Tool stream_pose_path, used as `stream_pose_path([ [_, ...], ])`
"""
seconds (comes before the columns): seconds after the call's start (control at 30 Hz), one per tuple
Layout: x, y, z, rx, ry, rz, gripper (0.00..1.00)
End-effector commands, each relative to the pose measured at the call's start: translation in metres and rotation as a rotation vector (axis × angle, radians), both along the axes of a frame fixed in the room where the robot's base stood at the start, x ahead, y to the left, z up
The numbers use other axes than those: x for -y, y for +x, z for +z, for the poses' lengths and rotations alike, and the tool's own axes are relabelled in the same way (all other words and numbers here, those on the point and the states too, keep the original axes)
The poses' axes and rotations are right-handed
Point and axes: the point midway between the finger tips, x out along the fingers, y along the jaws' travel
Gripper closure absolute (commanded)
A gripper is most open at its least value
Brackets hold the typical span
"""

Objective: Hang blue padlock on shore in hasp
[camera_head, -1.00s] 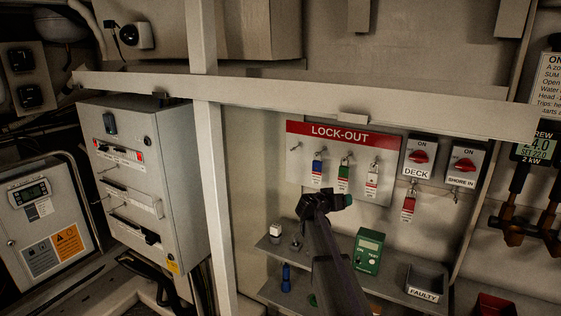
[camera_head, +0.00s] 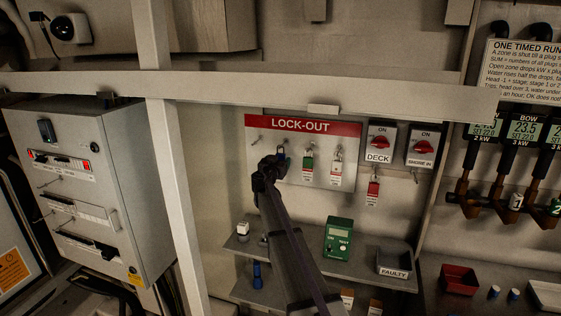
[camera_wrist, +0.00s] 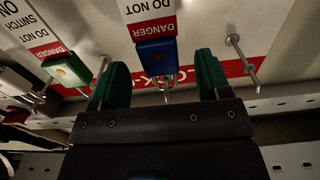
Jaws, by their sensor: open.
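The blue padlock (camera_wrist: 157,57) hangs on a peg of the lock-out board (camera_head: 303,126), with a "DANGER DO NOT" tag (camera_wrist: 150,14). In the wrist view it sits between the two green-padded fingers of my gripper (camera_wrist: 162,78), with gaps on both sides. In the head view my gripper (camera_head: 272,162) is in front of the board's left part and hides the blue padlock. My gripper is open and holds nothing. The SHORE IN switch (camera_head: 421,147) is right of the board; a small hasp (camera_head: 415,177) hangs below it with no padlock visible on it.
A green padlock (camera_head: 308,166) and a white-bodied one (camera_head: 337,168) hang to the right on the board. A red padlock (camera_head: 373,188) hangs below the DECK switch (camera_head: 379,142). Below are a shelf (camera_head: 300,262), a green tester (camera_head: 338,238) and a FAULTY bin (camera_head: 394,264). A beam (camera_head: 250,93) crosses above.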

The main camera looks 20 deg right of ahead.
Motion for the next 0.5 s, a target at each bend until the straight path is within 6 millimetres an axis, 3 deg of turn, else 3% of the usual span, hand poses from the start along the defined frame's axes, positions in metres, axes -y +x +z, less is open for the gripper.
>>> stream_pose_path([
  [0.13, 0.007, 0.008, 0.0, 0.0, 0.0, -0.001, 0.3],
  [0.33, 0.031, 0.036, 0.0, 0.001, -0.001, -0.001, 0.3],
  [0.5, 0.034, 0.038, 0.0, 0.001, -0.001, 0.0, 0.3],
])
